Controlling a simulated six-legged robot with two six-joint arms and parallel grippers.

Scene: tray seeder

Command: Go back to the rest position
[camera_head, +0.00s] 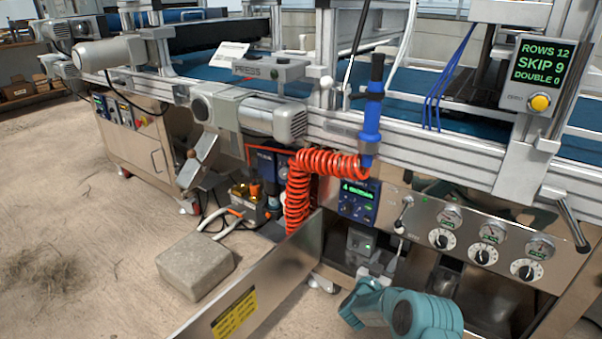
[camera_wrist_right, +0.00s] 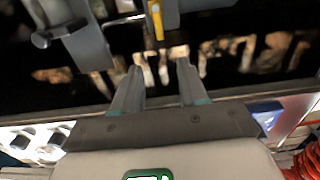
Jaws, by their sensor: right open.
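My right gripper (camera_wrist_right: 160,68) shows in the right wrist view with its two grey fingers apart and nothing between them. Beyond the fingers are a dark area with tan patches and a grey part with a yellow strip; I cannot tell how far away they are. In the head view, teal parts of my right arm (camera_head: 425,315) show at the bottom, in front of the seeder's lower panel; the fingertips cannot be made out there. My left gripper is in neither view.
The tray seeder (camera_head: 480,165) spans the head view, with a gauge panel (camera_head: 470,235) and a display (camera_head: 540,72) reading "SKIP 9". A coiled orange hose (camera_head: 297,190) hangs by a blue tool (camera_head: 372,115). A grey block (camera_head: 195,265) lies on the floor. The left floor is mostly clear.

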